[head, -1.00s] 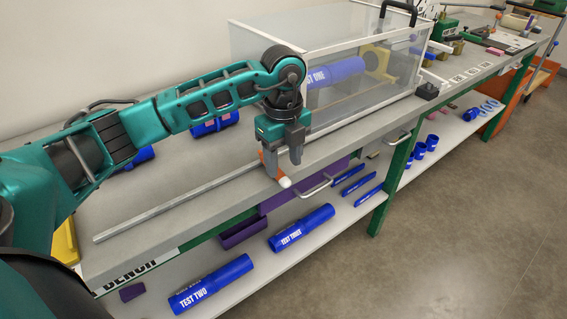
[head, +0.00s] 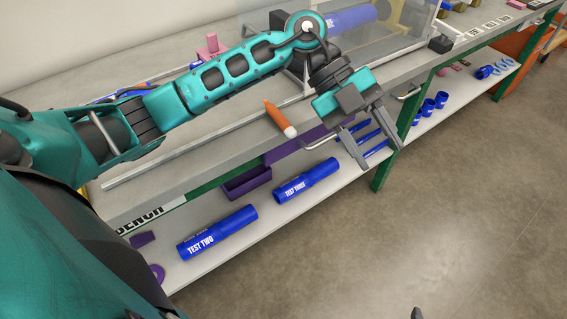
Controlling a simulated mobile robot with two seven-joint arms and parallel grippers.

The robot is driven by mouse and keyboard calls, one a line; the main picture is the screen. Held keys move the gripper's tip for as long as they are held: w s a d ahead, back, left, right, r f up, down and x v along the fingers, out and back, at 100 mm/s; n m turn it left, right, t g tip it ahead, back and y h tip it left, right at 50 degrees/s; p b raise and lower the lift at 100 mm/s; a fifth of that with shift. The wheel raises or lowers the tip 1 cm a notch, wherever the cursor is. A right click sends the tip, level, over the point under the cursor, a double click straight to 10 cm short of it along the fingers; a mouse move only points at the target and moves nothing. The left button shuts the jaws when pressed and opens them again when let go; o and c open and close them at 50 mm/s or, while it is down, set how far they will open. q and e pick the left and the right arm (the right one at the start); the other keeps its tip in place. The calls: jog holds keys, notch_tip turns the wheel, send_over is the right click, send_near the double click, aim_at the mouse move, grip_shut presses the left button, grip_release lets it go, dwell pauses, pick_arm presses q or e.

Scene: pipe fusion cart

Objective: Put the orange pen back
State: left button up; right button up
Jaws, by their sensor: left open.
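The orange pen (head: 276,115), with a white end, lies on the grey bench top close to its front edge. Its white end points toward that edge. My left gripper (head: 379,157) is open and empty, to the right of the pen and apart from it. Its fingers point down past the bench's front edge, in front of the blue pieces on the lower shelf. A small dark tip (head: 416,313) at the bottom edge may be part of my right gripper; the rest is out of view.
A purple drawer (head: 292,146) sits under the bench top, with a purple bin (head: 246,183) beside it. Blue pipes marked TEST TWO (head: 217,233) and TEST THREE (head: 306,181) lie on the lower shelf. A clear-walled box (head: 395,52) stands behind my left arm.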

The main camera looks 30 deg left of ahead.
pick_arm(q)
jog(key=s+d+r+n+t+h, duration=0.1)
jog(key=d+r+n+t+h, duration=0.2)
jog(key=d+t+h, duration=0.5)
jog(key=a+f+n+t+y, duration=1.1)
jog(key=a+f+n+y, duration=0.4)
jog(key=n, duration=0.5)
jog(key=s+a+f+n+g, duration=0.1)
jog(key=s+f+g, duration=0.2)
jog(key=s+f, duration=0.2)
jog(key=s+a+f+n+g+y, duration=0.1)
jog(key=s+f, duration=0.3)
jog(key=f, duration=0.4)
jog(key=shift+s+a+f+n+g, duration=0.3)
jog(key=shift+s+n+g, duration=0.1)
jog(key=shift+g, duration=0.5)
jog(key=shift+r, duration=0.1)
